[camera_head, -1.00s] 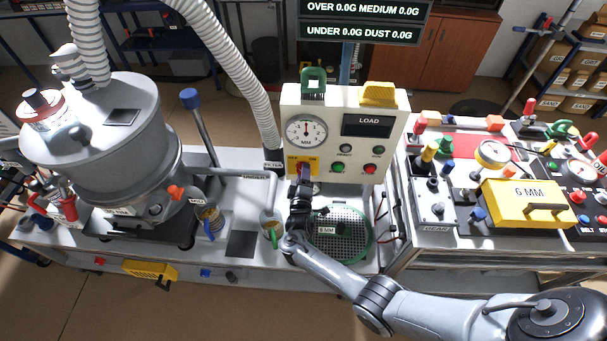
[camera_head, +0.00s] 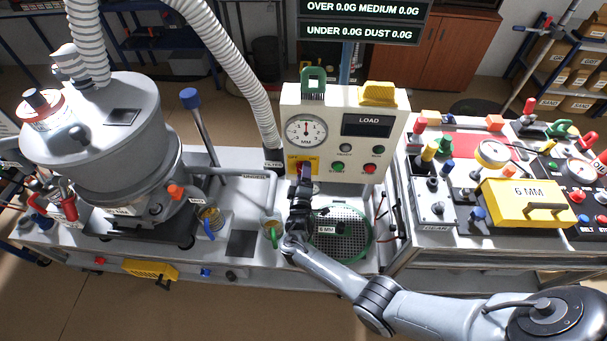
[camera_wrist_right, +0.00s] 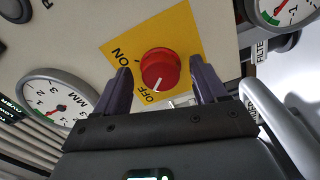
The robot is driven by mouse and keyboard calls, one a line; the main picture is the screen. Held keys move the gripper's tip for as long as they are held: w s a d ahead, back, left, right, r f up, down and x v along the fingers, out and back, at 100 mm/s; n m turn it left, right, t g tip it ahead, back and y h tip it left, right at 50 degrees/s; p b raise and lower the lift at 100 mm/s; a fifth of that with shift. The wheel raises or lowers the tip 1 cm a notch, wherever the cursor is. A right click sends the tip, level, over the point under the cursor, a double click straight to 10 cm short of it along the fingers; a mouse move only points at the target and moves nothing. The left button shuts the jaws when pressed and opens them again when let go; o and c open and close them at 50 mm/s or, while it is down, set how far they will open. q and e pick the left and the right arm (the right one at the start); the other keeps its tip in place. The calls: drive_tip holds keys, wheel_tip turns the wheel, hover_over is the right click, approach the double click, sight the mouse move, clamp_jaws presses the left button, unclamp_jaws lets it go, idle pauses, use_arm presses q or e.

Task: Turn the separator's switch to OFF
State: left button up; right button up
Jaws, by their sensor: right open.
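The separator's switch is a red round knob (camera_wrist_right: 160,70) on a yellow plate (camera_wrist_right: 122,35) marked ON and OFF. In the right wrist view, the white mark on the knob points towards the word OFF. My right gripper (camera_wrist_right: 160,67) is open, with one dark finger on each side of the knob. Gaps show between the fingers and the knob. In the head view, the yellow plate (camera_head: 292,164) is at the lower left of the control panel (camera_head: 370,97), and my right gripper (camera_head: 303,178) partly hides the knob. My left gripper is not in view.
A dial gauge (camera_head: 306,131) sits above the switch, and green and red buttons sit to its right. A round sieve (camera_head: 352,243) lies below the panel. A bent grey pipe (camera_wrist_right: 275,115) runs close to one finger. The grey separator drum (camera_head: 110,150) stands at the left.

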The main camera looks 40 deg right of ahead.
drive_tip(key=p+v, duration=0.1)
drive_tip(key=v, duration=0.9)
drive_tip(key=shift+s+a+p, duration=0.15)
drive_tip(key=shift+s+p, duration=0.05)
drive_tip(key=shift+p, duration=0.1)
